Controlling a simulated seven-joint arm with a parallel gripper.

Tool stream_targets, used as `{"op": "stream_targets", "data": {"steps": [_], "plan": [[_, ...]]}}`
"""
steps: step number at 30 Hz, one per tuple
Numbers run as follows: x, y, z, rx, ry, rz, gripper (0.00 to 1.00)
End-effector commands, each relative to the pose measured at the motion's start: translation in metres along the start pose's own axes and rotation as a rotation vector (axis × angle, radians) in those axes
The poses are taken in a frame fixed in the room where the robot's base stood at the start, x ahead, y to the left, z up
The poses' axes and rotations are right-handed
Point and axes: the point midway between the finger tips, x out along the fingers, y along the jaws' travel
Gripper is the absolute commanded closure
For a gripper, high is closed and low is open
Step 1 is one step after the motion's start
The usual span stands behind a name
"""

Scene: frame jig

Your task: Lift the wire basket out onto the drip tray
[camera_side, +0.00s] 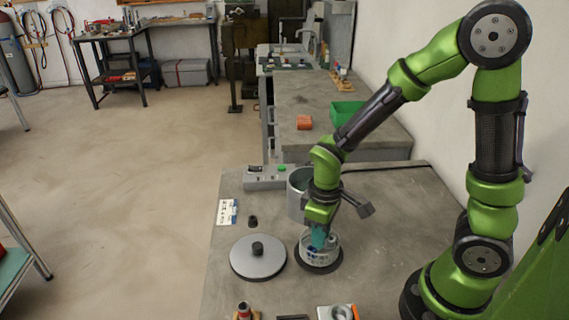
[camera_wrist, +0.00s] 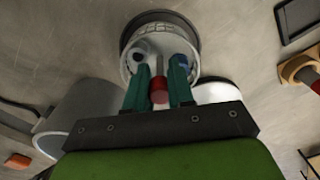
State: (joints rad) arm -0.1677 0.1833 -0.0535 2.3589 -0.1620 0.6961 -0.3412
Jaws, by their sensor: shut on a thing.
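The wire basket (camera_side: 322,246) is a pale round basket with small parts inside, and it also shows in the wrist view (camera_wrist: 162,28). The dark round drip tray (camera_side: 330,267) is directly under it, its rim showing around the basket in the wrist view (camera_wrist: 125,38). My gripper (camera_side: 319,240) is over the basket with its teal fingers pointing down. In the wrist view my gripper (camera_wrist: 158,82) is shut on the basket's handle, whose red end (camera_wrist: 158,91) shows between the fingers. I cannot tell whether the basket touches the tray.
A grey pot (camera_side: 296,198) stands just behind my gripper. A grey lid with a black knob (camera_side: 258,257) lies left of the tray. A control box with a green button (camera_side: 265,177) is at the back.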

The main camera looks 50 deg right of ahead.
Motion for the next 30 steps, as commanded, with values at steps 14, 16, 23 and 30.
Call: {"op": "stream_targets", "data": {"steps": [14, 16, 23, 30], "plan": [[0.001, 0.000, 0.000, 0.000, 0.000, 0.000, 1.00], [0.002, 0.000, 0.000, -0.001, 0.000, 0.000, 1.00], [0.009, 0.000, 0.000, -0.001, 0.000, 0.000, 1.00], [0.010, 0.000, 0.000, 0.000, 0.001, 0.000, 1.00]]}}
